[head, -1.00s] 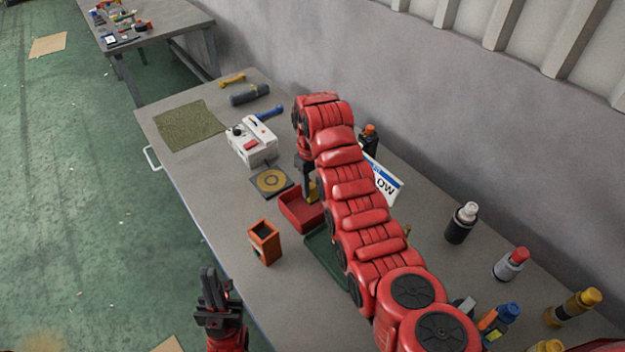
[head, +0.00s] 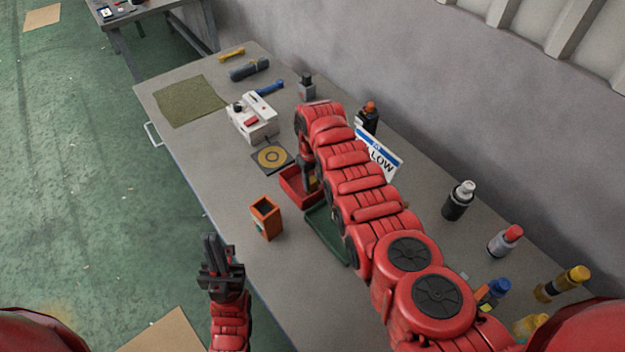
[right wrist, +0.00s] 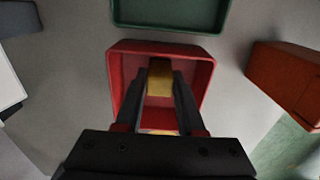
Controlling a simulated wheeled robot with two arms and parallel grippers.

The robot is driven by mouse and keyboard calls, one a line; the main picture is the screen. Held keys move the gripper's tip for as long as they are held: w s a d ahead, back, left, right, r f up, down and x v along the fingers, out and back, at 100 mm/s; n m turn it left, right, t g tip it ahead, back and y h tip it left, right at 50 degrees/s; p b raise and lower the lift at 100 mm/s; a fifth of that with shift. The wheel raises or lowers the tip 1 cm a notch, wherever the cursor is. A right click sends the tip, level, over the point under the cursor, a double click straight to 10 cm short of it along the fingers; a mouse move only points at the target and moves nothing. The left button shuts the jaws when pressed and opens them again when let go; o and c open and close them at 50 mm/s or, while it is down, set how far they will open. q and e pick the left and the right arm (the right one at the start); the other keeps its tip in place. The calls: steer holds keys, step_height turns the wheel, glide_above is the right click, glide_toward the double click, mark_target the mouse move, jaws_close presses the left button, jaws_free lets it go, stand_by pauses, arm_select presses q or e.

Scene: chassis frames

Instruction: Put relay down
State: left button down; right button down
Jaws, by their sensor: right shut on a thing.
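The relay, a small yellow block (right wrist: 160,80), is between the fingers of my right gripper (right wrist: 159,92), which is shut on it. In the right wrist view it is over the red tray (right wrist: 125,72). In the head view my right gripper (head: 310,180) reaches down at the red tray (head: 292,192), with a bit of yellow at its tip. I cannot tell whether the relay touches the tray floor. My left gripper (head: 218,262) is empty, off the table's near edge; its finger gap is unclear.
A green tray (head: 322,240) adjoins the red one, partly hidden by my right arm. An orange open box (head: 266,220) stands nearer. Behind are a dark plate with a yellow ring (head: 272,158) and a white device (head: 250,122). Several bottles stand right, beside a sign (head: 380,155).

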steer(key=shift+f, duration=0.25)
steer(key=c, duration=0.5)
jaws_free()
